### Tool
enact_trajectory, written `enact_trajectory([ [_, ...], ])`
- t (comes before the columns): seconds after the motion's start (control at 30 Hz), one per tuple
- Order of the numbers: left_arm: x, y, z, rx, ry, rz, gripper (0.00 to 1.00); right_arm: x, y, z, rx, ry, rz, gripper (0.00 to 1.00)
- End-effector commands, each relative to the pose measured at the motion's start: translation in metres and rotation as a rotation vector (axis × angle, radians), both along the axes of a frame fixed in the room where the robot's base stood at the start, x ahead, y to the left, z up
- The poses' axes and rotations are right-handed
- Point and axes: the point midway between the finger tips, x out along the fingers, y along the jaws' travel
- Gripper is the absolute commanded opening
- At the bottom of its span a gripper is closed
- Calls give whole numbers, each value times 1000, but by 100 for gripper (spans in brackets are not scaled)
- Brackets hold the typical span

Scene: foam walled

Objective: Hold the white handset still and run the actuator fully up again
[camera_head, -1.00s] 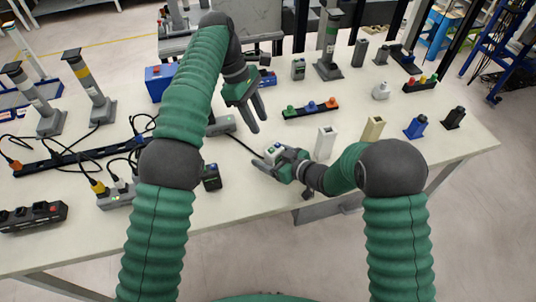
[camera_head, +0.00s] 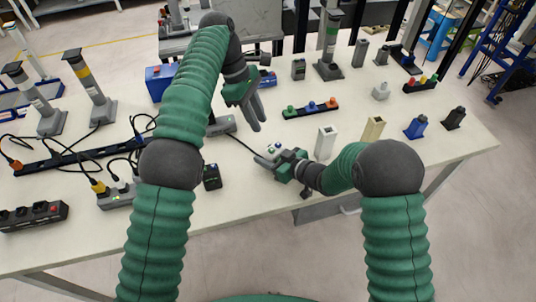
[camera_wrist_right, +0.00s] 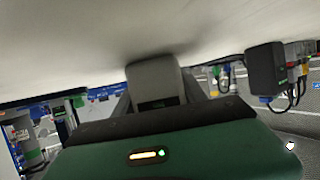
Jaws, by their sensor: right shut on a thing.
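The white handset (camera_wrist_right: 155,84) sits between my right gripper's fingers in the right wrist view. In the head view my right gripper (camera_head: 268,160) is low over the front middle of the table, shut on the handset (camera_head: 275,149), which its fingers partly hide. A dark cable runs from there up left to a grey box (camera_head: 224,125). My left gripper (camera_head: 259,126) hangs above and behind the handset, pointing down, apart from it. Its fingers are close together and look empty; whether they meet is unclear. Column-like actuators stand upright, one green-banded (camera_head: 330,45), one yellow-banded (camera_head: 92,88); which one is linked is unclear.
A white block (camera_head: 325,143) stands just right of my right gripper, a beige one (camera_head: 373,129) beyond it. A strip with coloured buttons (camera_head: 310,108) lies behind. A black power strip (camera_head: 75,157) with cables lies left. A small black device (camera_head: 212,177) stands at the front.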

Motion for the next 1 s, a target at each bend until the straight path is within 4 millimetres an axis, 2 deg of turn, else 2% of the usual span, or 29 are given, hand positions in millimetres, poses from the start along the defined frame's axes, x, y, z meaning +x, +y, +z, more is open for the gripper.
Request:
enact_trajectory([
  [0.03, 0, 0, 0, 0, 0, 0, 17, 0, 0, 0, 0, 0, 0, 3],
  [0.17, 0, 0, 0, 0, 0, 0, 0, 0, 0, 0, 0, 0, 0, 3],
  [1.0, 0, 0, 0, 0, 0, 0, 0, 0, 0, 0, 1, -1, 0, 3],
])
